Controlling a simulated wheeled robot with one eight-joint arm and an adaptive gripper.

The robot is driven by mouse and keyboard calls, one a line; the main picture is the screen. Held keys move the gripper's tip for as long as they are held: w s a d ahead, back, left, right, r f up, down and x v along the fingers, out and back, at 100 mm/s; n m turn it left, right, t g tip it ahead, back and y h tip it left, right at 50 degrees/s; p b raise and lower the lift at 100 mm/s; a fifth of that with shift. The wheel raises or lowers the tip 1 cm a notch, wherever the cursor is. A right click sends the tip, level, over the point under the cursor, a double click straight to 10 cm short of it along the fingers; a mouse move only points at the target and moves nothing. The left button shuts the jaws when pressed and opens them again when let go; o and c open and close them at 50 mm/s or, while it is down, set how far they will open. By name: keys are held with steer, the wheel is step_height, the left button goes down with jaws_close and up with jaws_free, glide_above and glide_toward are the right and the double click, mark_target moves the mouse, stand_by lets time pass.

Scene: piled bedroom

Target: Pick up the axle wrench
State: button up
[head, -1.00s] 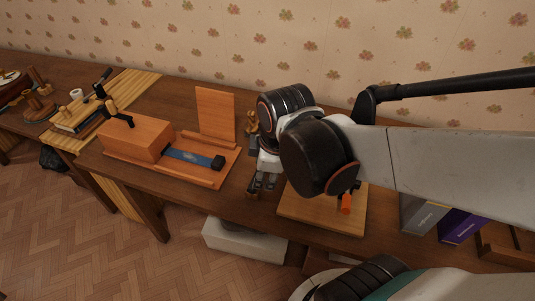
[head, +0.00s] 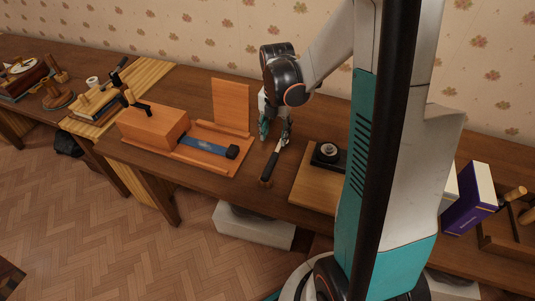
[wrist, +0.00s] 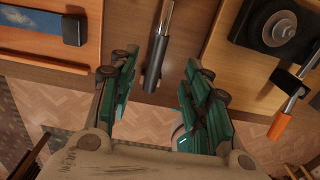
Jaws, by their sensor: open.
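A slim tool with a bright metal shaft and a dark handle (head: 270,164), which fits the axle wrench, lies on the wooden bench. Its handle points toward the bench's front edge. In the wrist view the tool (wrist: 153,66) shows between and beyond the fingertips, its upper end cut off by the frame. My gripper (wrist: 158,78) is open and empty, with its green fingers on either side of the tool's line. In the head view my gripper (head: 274,127) is over the tool's far end; whether it touches cannot be told.
Left is an orange wooden fixture (head: 152,128) with a blue strip (head: 205,146). Right is a board (head: 305,188) with a black round-topped device (head: 328,153). An orange-handled tool (wrist: 279,126) lies there. A purple box (head: 468,200) stands farther right.

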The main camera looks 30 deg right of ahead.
mark_target(274, 156)
step_height(274, 156, down, 13)
steer(key=b, duration=0.4)
steer(key=shift+a+r+b, duration=0.1)
steer(key=shift+b, duration=0.25)
steer(key=shift+r, duration=0.1)
jaws_close()
